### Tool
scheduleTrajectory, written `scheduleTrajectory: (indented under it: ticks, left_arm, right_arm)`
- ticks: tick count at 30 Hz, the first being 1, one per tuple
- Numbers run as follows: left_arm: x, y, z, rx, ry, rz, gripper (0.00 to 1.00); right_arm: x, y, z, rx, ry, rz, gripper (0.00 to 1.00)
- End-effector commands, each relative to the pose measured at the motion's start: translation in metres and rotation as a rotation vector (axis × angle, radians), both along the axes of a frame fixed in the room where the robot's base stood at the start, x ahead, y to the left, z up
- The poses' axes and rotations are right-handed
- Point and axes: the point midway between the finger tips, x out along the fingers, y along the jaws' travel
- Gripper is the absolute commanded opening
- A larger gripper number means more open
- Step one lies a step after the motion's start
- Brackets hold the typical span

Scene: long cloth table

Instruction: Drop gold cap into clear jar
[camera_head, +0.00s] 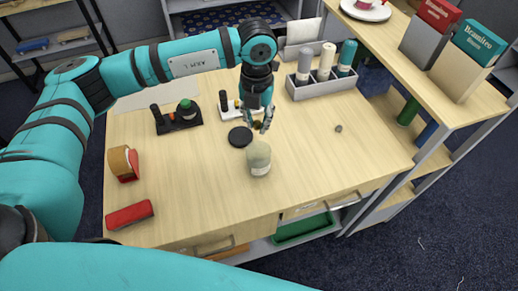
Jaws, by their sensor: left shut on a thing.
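My left gripper (263,124) points down over the middle of the table. It is shut on a small dark gold thing, the gold cap (257,125), which is partly hidden between the fingers. The clear jar (259,160) stands upright just below the gripper in the picture, pale and cloudy with a light label. The cap is apart from the jar, behind its top as I see it. My right gripper is not in view.
A black disc (240,137) lies beside the jar. A dark holder (179,118), a grey rack with bottles (322,88), a tan and red block (124,163), a red case (130,215) and a small grey lump (338,128) are around. The table's right front is clear.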

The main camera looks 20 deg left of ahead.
Motion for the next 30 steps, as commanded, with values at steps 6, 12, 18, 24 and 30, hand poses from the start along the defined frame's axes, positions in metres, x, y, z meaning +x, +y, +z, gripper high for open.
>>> scheduleTrajectory:
  ticks: [6,12,18,24,30]
  left_arm:
    - [0.009,0.005,0.008,0.001,0.001,0.027,0.04]
    - [0.009,0.005,-0.007,0.001,0.002,0.027,0.04]
    - [0.009,0.005,-0.032,0.002,0.003,0.026,0.04]
    - [0.009,0.005,-0.048,0.002,0.001,0.026,0.04]
    - [0.009,0.005,-0.05,0.001,0.0,0.026,0.04]
  right_arm:
    - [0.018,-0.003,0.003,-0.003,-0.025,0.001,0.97]
    - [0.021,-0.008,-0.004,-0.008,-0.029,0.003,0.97]
    - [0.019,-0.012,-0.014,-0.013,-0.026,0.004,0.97]
    - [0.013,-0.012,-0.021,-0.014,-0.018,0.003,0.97]
    - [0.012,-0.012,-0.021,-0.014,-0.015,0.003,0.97]
